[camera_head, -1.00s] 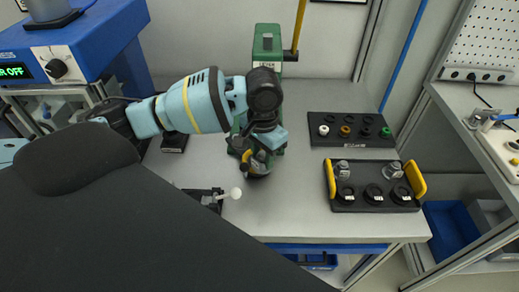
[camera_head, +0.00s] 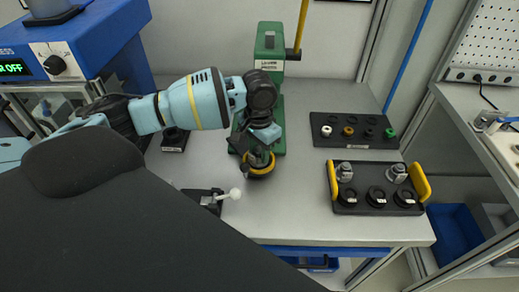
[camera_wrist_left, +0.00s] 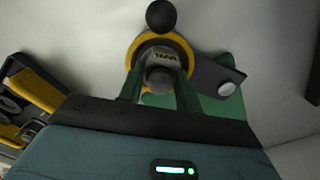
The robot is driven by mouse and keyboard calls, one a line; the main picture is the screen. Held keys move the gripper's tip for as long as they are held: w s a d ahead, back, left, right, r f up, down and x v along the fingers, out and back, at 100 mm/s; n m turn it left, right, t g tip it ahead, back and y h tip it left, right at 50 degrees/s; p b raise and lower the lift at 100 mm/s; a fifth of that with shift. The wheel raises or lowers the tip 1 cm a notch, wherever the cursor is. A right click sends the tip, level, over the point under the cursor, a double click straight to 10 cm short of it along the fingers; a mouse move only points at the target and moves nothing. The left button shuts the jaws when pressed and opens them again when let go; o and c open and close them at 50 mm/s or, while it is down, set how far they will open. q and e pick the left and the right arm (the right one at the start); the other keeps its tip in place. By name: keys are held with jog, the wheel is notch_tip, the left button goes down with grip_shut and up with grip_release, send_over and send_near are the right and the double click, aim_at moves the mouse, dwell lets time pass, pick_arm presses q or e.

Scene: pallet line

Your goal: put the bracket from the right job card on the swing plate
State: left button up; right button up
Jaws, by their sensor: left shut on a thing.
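My left gripper (camera_head: 258,157) points down in front of the green press (camera_head: 270,42). It is shut on a small grey metal part, taken as the bracket; in the left wrist view the bracket (camera_wrist_left: 160,78) shows between the fingers. A yellow-edged round dark piece (camera_head: 260,172) lies right below the fingers, and its yellow ring (camera_wrist_left: 180,43) surrounds the bracket in the wrist view. A dark plate with a pale knob, perhaps the swing plate (camera_wrist_left: 208,72), reaches out beside the ring. Whether the bracket touches it I cannot tell. My right gripper is out of view.
A black tray with yellow handles (camera_head: 421,182) holds two metal parts and several black round pieces. Behind it a black rack (camera_head: 355,142) holds small coloured pieces. A clamp with a white ball (camera_head: 235,193) stands in front of the gripper. The bench between clamp and tray is clear.

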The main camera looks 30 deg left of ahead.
pick_arm(q)
jog(key=shift+f, duration=0.2)
pick_arm(e)
jog(key=shift+w+d+r, duration=0.1)
pick_arm(q)
jog(key=o, duration=1.1)
jog(key=shift+c, duration=0.2)
notch_tip(320, 180, up, 12)
jog(key=p, duration=0.1)
jog(key=shift+r, duration=0.15)
pick_arm(e)
jog(key=shift+w+d+r+t, duration=0.15)
jog(key=shift+w+r+t, duration=0.15)
jog(key=shift+w+r, duration=0.35)
jog(key=shift+s, duration=0.1)
